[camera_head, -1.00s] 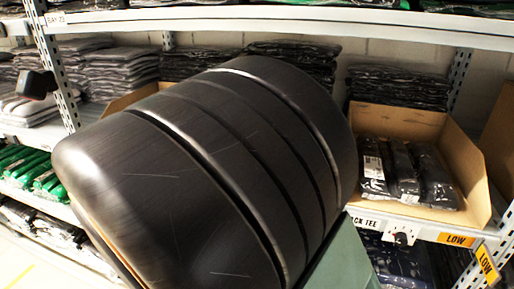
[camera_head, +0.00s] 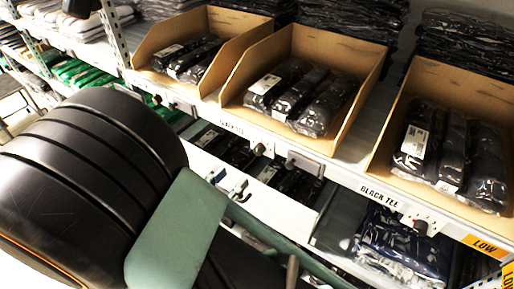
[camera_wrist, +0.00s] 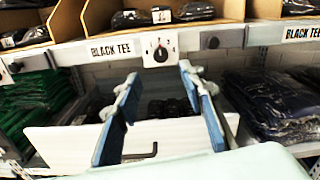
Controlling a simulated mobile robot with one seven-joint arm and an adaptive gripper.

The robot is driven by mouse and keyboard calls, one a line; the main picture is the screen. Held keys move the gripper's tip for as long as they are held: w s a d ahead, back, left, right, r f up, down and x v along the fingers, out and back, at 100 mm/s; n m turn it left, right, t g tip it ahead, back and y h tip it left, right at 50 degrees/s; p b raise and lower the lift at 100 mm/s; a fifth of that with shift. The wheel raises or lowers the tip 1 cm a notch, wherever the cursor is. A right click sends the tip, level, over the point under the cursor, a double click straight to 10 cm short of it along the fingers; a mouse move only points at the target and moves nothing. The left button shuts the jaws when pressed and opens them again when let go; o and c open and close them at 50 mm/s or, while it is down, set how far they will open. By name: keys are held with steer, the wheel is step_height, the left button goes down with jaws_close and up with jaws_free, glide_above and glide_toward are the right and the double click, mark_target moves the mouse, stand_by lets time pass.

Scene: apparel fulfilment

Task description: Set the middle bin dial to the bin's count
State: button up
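The middle bin (camera_head: 236,98) is an open cardboard bin; three dark plastic-wrapped packs (camera_head: 309,97) show in it, two with white labels visible. Its dial (camera_head: 258,148) is a small dark knob on a white plate on the shelf edge, right of a BLACK TEE label. In the wrist view the dial (camera_wrist: 160,53) is ahead, slightly beyond the fingertips, with numbers around it too small to read surely; its exact setting is unclear. My gripper (camera_head: 228,181) has its blue fingers apart and empty, in front of and below the shelf edge. In the wrist view, the fingers (camera_wrist: 158,72) flank the dial without touching it.
A left bin (camera_head: 147,52) and a right bin (camera_head: 383,140) hold similar dark packs. A grey box (camera_head: 305,163) sits on the shelf edge right of the dial. The right bin has its own dial (camera_head: 421,227) and an orange LOW tag (camera_head: 484,245). Dark clothing lies on the lower shelf.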

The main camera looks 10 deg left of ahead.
mark_target(257, 152)
steer(key=x, duration=1)
steer(key=shift+s, duration=0.1)
jaws_close()
